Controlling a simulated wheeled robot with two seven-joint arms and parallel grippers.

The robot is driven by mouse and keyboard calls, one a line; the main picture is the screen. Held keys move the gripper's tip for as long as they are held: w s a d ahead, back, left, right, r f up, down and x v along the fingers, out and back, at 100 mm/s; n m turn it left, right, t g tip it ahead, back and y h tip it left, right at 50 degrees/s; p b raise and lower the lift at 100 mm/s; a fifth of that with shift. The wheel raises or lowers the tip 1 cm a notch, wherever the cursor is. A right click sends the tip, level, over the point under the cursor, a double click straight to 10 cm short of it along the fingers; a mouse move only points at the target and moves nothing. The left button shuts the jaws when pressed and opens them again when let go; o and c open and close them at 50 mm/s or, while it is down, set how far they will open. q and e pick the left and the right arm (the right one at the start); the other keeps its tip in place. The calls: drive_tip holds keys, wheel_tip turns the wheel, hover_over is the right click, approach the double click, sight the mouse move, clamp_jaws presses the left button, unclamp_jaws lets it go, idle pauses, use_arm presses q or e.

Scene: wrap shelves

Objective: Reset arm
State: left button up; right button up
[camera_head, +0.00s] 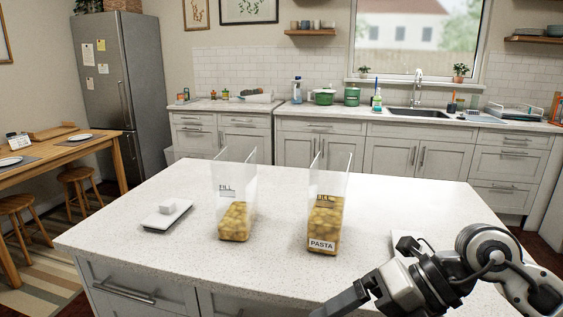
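My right arm comes in from the lower right, and its gripper (345,301) is low at the bottom edge, in front of the island. The gripper is seen from the side and partly cut off, so its opening cannot be told. My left arm and gripper are not in view. Two clear, open-topped containers stand upright on the island. The left container (235,205) is partly filled with yellowish pasta and has a "FILL" label. The right container (327,212) holds more pasta and has a "PASTA" label low on its front. Neither is touched.
The white speckled island counter (140,252) is mostly clear. A small white tray (157,219) with a white block (167,205) lies at its left. A wooden table with stools is at the left.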

drive_tip(key=s+a+r+m+y, duration=0.3)
drive_tip(key=a+r+y, duration=0.1)
drive_tip(key=a+y, duration=0.4)
drive_tip(key=w+d+f+m+t+h, duration=0.3)
drive_tip(key=d+m+t, duration=0.1)
drive_tip(key=m+t, duration=0.6)
drive_tip(key=w+d+f+m+t+h, duration=0.2)
drive_tip(key=w+d+f+m+t, duration=0.15)
drive_tip(key=m+t, duration=0.55)
drive_tip(key=s+d+f+m+g+h, duration=0.2)
drive_tip(key=s+f+m+g+h, duration=0.2)
drive_tip(key=f, duration=0.7)
drive_tip(key=s+d+f+m+g+h, duration=0.3)
drive_tip(key=s+f+m, duration=0.5)
drive_tip(key=f, duration=0.4)
drive_tip(key=m+g+h, duration=0.1)
drive_tip(key=h, duration=0.1)
drive_tip(key=shift+d+f+g+h, duration=0.15)
drive_tip(key=shift+f+g+h, duration=0.15)
drive_tip(key=shift+g, duration=0.1)
